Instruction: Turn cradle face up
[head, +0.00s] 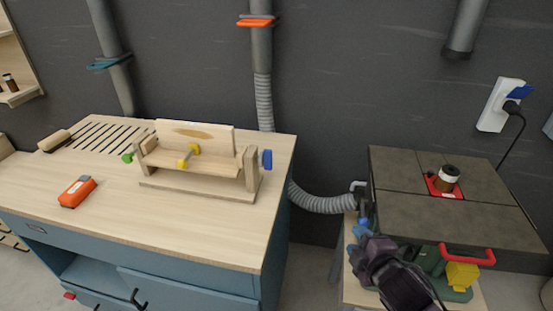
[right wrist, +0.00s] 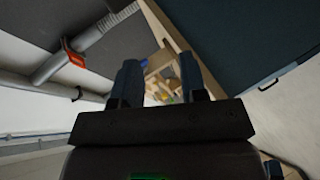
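The cradle (head: 200,165) is a pale wooden frame on the workbench in the head view. It has a tilted back board, a base plank, a yellow knob in the middle, a green knob at its left end and a blue knob at its right end. My right gripper (head: 360,226) is well to the right of the cradle, beside the dark machine table. In the right wrist view its two fingers (right wrist: 160,75) stand apart with nothing held between them. Small wood-coloured and yellow shapes show beyond the fingers, too small to tell. My left gripper is out of view.
The workbench (head: 230,225) also holds an orange-red tool (head: 77,191) and a wooden-handled tool (head: 54,141). Its front right top is clear. A grey hose (head: 322,204) runs to the machine table (head: 430,205), which carries a small jar (head: 447,177).

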